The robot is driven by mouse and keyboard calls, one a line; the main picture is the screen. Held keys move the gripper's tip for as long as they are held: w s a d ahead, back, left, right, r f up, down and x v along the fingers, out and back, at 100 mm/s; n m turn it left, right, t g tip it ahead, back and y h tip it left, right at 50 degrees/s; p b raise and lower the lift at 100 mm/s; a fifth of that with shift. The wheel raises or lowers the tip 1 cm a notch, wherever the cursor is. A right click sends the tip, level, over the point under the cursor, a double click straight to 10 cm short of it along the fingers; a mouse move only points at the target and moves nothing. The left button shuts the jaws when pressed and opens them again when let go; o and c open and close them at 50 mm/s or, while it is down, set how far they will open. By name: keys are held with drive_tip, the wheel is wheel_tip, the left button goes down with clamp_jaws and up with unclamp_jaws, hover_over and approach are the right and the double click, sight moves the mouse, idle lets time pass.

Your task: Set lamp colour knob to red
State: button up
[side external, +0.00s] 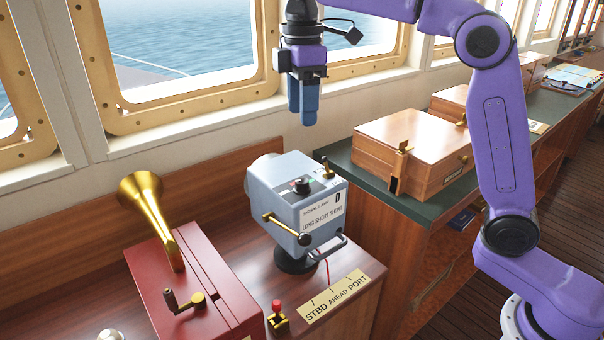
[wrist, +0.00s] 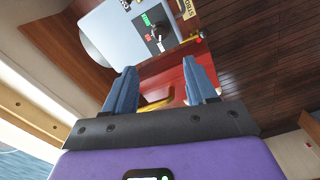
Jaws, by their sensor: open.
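The signal lamp (side external: 290,215) is a grey-blue box on a dark round foot on the wooden console. Its colour knob (side external: 301,186) is small and black and sits on the box's top. In the wrist view the knob (wrist: 159,32) lies on a dark plate with a green patch (wrist: 146,19) and a red patch (wrist: 148,38). I cannot tell which patch it points to. My gripper (side external: 302,120) points down, empty, above the lamp and well clear of it. In the wrist view its blue fingers (wrist: 160,70) are apart with nothing between them.
A red box with a brass horn (side external: 143,195) is at left. A wooden case (side external: 412,150) is at right. The windows are behind.

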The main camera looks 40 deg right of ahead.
sight(302, 180)
wheel_tip(302, 180, down, 15)
drive_tip(key=shift+r, duration=0.1)
idle(0.4)
drive_tip(key=c, duration=1.1)
